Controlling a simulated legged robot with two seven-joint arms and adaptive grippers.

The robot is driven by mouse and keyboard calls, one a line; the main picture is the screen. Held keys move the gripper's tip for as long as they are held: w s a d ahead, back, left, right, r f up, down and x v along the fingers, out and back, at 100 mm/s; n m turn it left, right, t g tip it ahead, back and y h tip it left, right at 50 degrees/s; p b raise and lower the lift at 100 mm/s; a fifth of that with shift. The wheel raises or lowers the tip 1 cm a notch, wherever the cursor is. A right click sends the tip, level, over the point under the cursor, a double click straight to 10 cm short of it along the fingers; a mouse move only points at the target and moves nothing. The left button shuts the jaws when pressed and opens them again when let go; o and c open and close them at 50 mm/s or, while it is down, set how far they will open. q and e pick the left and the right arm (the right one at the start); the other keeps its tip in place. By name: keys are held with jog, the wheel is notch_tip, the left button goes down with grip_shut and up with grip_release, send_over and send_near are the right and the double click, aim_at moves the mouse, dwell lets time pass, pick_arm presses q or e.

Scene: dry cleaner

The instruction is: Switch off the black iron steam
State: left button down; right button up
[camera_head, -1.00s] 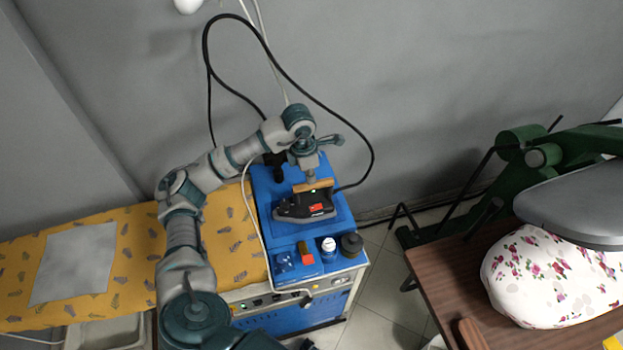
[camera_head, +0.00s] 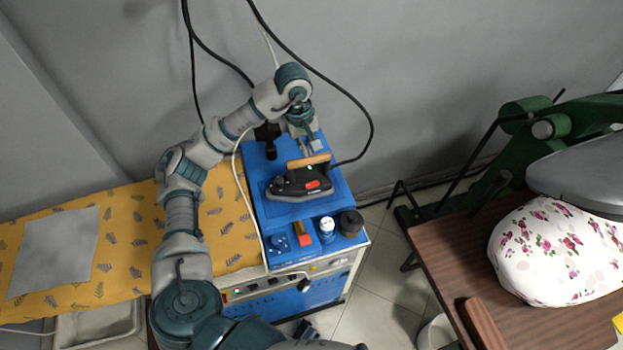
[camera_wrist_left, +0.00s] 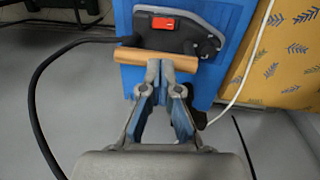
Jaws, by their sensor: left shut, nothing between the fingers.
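The black iron (camera_head: 290,187) rests on the blue top of the steam unit (camera_head: 340,190). It has a wooden handle (camera_head: 308,161) and a red switch (camera_head: 312,184) on its side. In the left wrist view the iron (camera_wrist_left: 150,40), its handle (camera_wrist_left: 130,57) and the red switch (camera_wrist_left: 163,24) show near the top. My left gripper (camera_head: 312,149) is shut and empty, just behind the handle. In the left wrist view its fingertips (camera_wrist_left: 160,66) are together at the handle's near edge; whether they touch it I cannot tell. My right gripper is out of view.
A blue-and-white bottle (camera_head: 327,229), a dark jar (camera_head: 351,223) and a red-orange item (camera_head: 304,239) stand at the unit's front. A yellow ironing board (camera_head: 130,230) lies left. A black cable (camera_head: 352,100) loops behind. A brown table (camera_head: 445,260) stands right.

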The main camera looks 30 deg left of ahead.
pick_arm(q)
send_near(316, 184)
jog(key=shift+m, duration=0.4)
jog(key=f, duration=0.4)
jog(key=d+f, duration=0.1)
jog(key=f, duration=0.1)
jog(key=shift+w+f, duration=0.15)
jog(key=shift+w, duration=0.2)
jog(key=shift+a+f, duration=0.1)
jog(key=shift+f, duration=0.3)
jog(key=shift+a+f, duration=0.15)
jog(key=shift+a, duration=0.2)
jog(key=shift+d+f, duration=0.2)
jog(key=shift+d, duration=0.1)
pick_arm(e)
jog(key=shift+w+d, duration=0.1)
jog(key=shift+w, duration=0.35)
